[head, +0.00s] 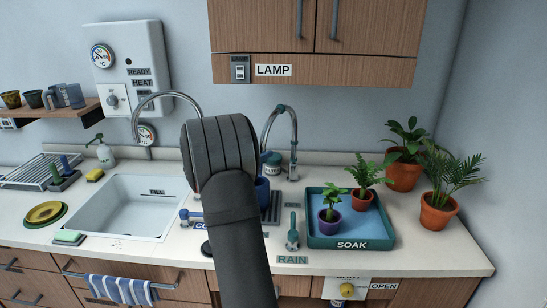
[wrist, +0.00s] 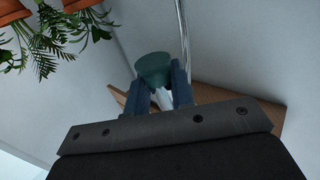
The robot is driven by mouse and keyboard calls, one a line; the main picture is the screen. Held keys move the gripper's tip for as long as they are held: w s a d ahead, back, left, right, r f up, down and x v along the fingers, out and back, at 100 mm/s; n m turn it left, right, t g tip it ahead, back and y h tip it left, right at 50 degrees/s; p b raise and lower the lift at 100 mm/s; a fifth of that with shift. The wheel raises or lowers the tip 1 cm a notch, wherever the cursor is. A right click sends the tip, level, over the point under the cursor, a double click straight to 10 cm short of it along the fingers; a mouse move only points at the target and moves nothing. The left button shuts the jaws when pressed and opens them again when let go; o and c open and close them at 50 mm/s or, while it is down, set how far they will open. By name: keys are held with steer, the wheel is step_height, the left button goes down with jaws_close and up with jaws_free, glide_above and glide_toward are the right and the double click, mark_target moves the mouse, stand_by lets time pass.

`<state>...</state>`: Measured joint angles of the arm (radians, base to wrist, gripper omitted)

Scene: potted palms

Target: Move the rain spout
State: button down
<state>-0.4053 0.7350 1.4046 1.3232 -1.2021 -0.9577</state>
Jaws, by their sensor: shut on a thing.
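The rain spout (head: 295,140) is a thin chrome arch with teal parts, rising from the counter behind and to the right of my arm in the head view. Its lower left end is close to my arm, partly hidden. In the wrist view, my gripper (wrist: 159,82) has its two blue fingers closed on the teal spout head (wrist: 153,66), with a chrome pipe (wrist: 182,25) beside it. In the head view my gripper is hidden behind my dark arm. A teal RAIN lever (head: 293,232) stands on the counter above its label.
A teal SOAK tray (head: 350,243) holds a purple pot (head: 329,217) and a terracotta pot (head: 362,200). Larger potted plants (head: 437,215) stand at right. A second chrome spout (head: 165,95) arches over the white sink (head: 125,205) at left. Cabinets (head: 370,45) hang above.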

steer(key=shift+w+a+r, duration=0.1)
steer(key=shift+w+a, duration=0.35)
steer(key=shift+a, duration=0.25)
steer(key=shift+w+a+r, duration=0.1)
steer(key=shift+w+a, duration=0.3)
steer(key=shift+a, duration=0.35)
steer(key=c, duration=1.3)
jaws_free()
steer(key=shift+f, duration=0.1)
steer(key=v, duration=1.7)
steer(key=shift+s+a, duration=0.15)
steer(key=shift+a, duration=0.05)
steer(key=shift+d, duration=0.1)
steer(key=x, duration=1.7)
steer(key=shift+w+d+f, duration=0.1)
steer(key=shift+w+d, duration=0.1)
